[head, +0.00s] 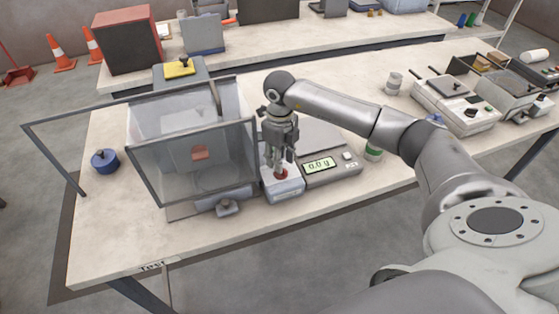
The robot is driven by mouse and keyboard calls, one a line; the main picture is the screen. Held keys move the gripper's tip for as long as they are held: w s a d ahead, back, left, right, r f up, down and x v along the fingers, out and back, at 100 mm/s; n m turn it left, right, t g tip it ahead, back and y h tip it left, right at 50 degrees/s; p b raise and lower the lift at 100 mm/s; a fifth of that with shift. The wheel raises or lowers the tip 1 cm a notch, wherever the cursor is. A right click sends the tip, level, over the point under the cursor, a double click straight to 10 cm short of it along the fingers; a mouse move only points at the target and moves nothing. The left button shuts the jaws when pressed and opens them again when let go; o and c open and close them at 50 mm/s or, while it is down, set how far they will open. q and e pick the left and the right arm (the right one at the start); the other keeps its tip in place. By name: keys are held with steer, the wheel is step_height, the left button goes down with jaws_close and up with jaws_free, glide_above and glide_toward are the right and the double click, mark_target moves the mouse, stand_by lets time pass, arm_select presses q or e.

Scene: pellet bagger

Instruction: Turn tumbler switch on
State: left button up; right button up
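My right gripper (280,163) points down over a small light grey switch box (287,190) near the front of the table. Its fingertips are at a red part (281,174) on top of the box, partly hidden by the fingers. Whether the fingers touch or hold it is too small to tell. I cannot make out a switch lever or its position. A small dark knob unit (227,208) sits left of the box, in front of the clear-walled enclosure. My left gripper is not in view.
The clear-walled enclosure (192,165) stands left of my gripper, its framed panel close by. A scale (330,170) reading about 0.0 g is on the right. A blue lidded pot (104,161) is at the far left. The table's front edge area (330,205) is bare.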

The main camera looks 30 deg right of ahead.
step_height(320, 180, down, 3)
steer(key=shift+f, duration=0.1)
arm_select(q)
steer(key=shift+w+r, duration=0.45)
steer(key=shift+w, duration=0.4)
arm_select(e)
jaws_close()
